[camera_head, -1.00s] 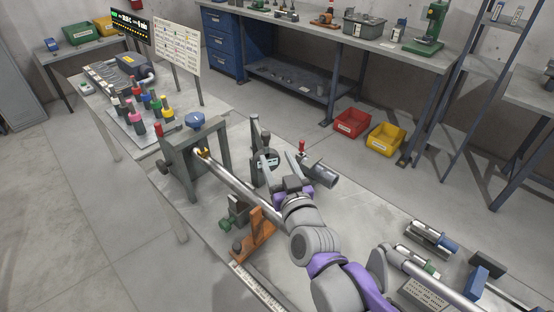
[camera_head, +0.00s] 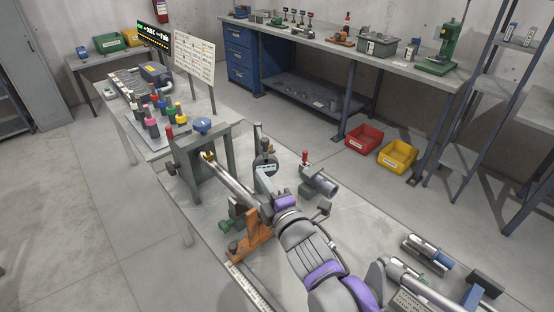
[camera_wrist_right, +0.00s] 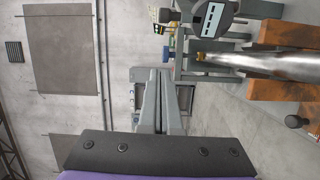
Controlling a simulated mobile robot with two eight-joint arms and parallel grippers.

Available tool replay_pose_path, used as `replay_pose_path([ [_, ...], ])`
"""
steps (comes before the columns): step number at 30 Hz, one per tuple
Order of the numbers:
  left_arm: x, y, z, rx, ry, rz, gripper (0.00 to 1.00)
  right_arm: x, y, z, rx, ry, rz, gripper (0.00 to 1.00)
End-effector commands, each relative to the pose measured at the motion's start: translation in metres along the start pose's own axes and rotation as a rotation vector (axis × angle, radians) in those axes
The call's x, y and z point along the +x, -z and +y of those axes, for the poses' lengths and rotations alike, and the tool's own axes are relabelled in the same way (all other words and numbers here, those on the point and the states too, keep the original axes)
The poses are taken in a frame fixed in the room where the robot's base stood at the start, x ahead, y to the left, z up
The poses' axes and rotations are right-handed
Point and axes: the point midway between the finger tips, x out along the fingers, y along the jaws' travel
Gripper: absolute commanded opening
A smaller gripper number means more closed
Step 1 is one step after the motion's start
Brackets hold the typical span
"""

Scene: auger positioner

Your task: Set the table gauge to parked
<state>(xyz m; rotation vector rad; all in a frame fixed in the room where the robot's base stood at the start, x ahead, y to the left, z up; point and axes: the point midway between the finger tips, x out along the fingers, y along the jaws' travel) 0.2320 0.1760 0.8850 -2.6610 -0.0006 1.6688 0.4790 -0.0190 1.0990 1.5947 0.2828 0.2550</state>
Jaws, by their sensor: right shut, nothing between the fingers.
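The table gauge (camera_head: 265,166) is a round dark dial with a pale digital display on an upright post, standing on the bench beside the long steel auger bar (camera_head: 234,184). Its display also shows at the top of the right wrist view (camera_wrist_right: 213,18), too small to read. My right gripper (camera_head: 262,176) is just in front of the gauge and partly covers its lower part. Its fingers (camera_wrist_right: 160,76) are together and empty. I cannot tell whether they touch the gauge. My left gripper is not in view.
A grey frame with a blue knob (camera_head: 202,124) holds the bar's far end. An orange support (camera_head: 250,238) stands beside the bar. A grey cylinder with a red-topped part (camera_head: 320,182) is right of the gauge. Colored-handled tools (camera_head: 160,117) stand farther back.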

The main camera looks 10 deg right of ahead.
Motion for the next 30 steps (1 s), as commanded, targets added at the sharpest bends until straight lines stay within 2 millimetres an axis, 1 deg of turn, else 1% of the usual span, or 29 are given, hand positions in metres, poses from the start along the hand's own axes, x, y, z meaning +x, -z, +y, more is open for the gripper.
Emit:
replay_pose_path([
  [5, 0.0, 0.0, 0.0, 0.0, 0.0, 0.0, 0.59, 0.021, 0.0, 0.0, 0.001, 0.0, 0.0, 0.0],
  [17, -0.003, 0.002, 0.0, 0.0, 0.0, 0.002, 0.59, 0.102, -0.001, 0.0, 0.002, 0.0, -0.001, 0.0],
  [18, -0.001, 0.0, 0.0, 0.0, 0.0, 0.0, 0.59, 0.1, -0.007, -0.001, 0.001, -0.001, -0.004, 0.0],
  [21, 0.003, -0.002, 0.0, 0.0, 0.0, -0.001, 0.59, 0.101, -0.017, -0.002, 0.001, 0.0, -0.004, 0.0],
  [27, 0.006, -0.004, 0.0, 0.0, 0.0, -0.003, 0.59, 0.105, -0.033, -0.001, 0.002, -0.001, -0.004, 0.0],
  [30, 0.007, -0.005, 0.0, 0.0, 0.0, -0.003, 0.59, 0.106, -0.037, -0.001, 0.003, 0.0, -0.003, 0.0],
])
